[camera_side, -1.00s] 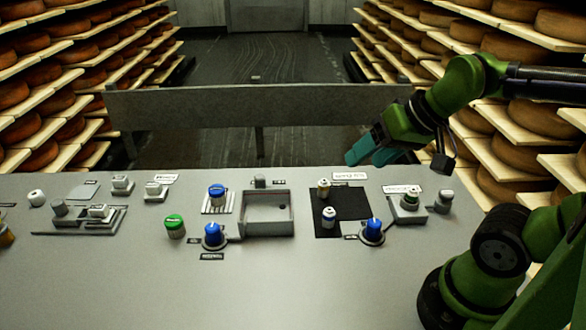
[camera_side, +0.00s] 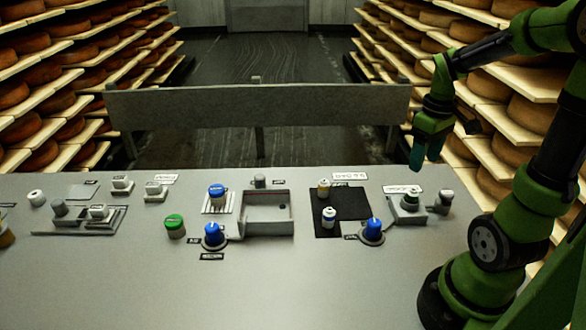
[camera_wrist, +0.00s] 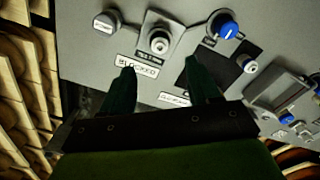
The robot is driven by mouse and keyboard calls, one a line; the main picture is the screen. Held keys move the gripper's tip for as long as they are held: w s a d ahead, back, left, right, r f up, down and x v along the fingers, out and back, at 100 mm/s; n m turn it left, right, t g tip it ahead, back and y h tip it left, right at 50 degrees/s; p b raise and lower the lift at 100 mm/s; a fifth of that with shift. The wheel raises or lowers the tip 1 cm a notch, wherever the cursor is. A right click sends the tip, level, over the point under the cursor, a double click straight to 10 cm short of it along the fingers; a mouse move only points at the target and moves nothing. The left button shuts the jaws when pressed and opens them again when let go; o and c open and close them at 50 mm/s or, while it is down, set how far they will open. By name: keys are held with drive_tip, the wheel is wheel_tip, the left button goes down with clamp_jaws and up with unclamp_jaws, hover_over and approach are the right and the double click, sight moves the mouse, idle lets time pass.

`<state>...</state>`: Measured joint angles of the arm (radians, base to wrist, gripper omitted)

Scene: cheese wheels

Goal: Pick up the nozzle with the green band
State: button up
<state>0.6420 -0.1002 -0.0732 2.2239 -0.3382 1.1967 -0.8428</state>
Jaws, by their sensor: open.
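The nozzle with the green band (camera_side: 411,196) stands upright on a small grey block at the right of the bench. In the wrist view the nozzle (camera_wrist: 158,42) shows from above, its band hard to make out. My gripper (camera_side: 416,162) points down above and behind the nozzle, apart from it. In the wrist view my gripper (camera_wrist: 161,70) has its two fingers apart with nothing between them; the nozzle lies beyond the fingertips, roughly in line with the gap.
Two other nozzles, one yellowish-banded (camera_side: 324,188) and one blue-banded (camera_side: 328,217), stand on a black mat (camera_side: 352,204). An open grey tray (camera_side: 266,226) lies farther left. The bench front is clear.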

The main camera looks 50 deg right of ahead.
hover_over(414, 189)
drive_tip(key=f, duration=0.5)
drive_tip(key=shift+s+a, duration=0.2)
drive_tip(key=shift+s, duration=0.05)
drive_tip(key=shift+w+d+f, duration=0.1)
drive_tip(key=shift+w+f, duration=0.05)
drive_tip(key=shift+f, duration=1.2)
drive_tip(key=shift+w+d+f, duration=0.1)
drive_tip(key=shift+f, duration=1.25)
drive_tip(key=shift+c, duration=0.4)
drive_tip(key=c, duration=1)
drive_tip(key=shift+c, duration=0.2)
